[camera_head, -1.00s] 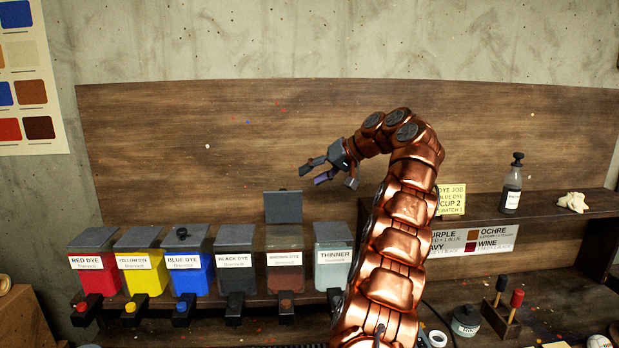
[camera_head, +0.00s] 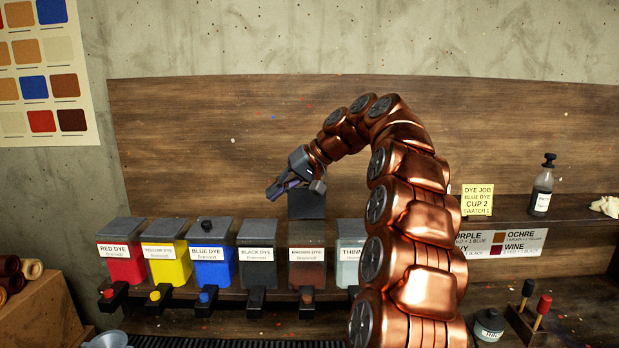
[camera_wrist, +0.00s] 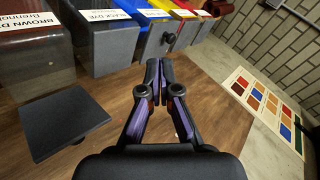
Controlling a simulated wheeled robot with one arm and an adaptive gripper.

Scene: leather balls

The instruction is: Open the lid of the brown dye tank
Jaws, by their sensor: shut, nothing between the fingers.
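The brown dye tank (camera_head: 307,276) stands in the row of dye tanks, with a label on its front. Its dark square lid (camera_head: 306,207) is raised and stands upright at the back of the tank. In the wrist view, the brown tank (camera_wrist: 28,58) is at the upper left and the lid (camera_wrist: 62,122) is left of my fingers. My gripper (camera_head: 279,188) is above the row, at the lid's upper left in the picture, and overlaps its top corner in the head view. My fingers (camera_wrist: 157,68) are together and empty, apart from the lid in the wrist view.
Red, yellow, blue (camera_head: 212,268) and black (camera_head: 257,272) tanks stand to the left with lids down; the blue lid has a knob. The thinner tank (camera_head: 349,268) is to the right, partly behind my arm. A wooden backboard (camera_head: 200,150) rises behind.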

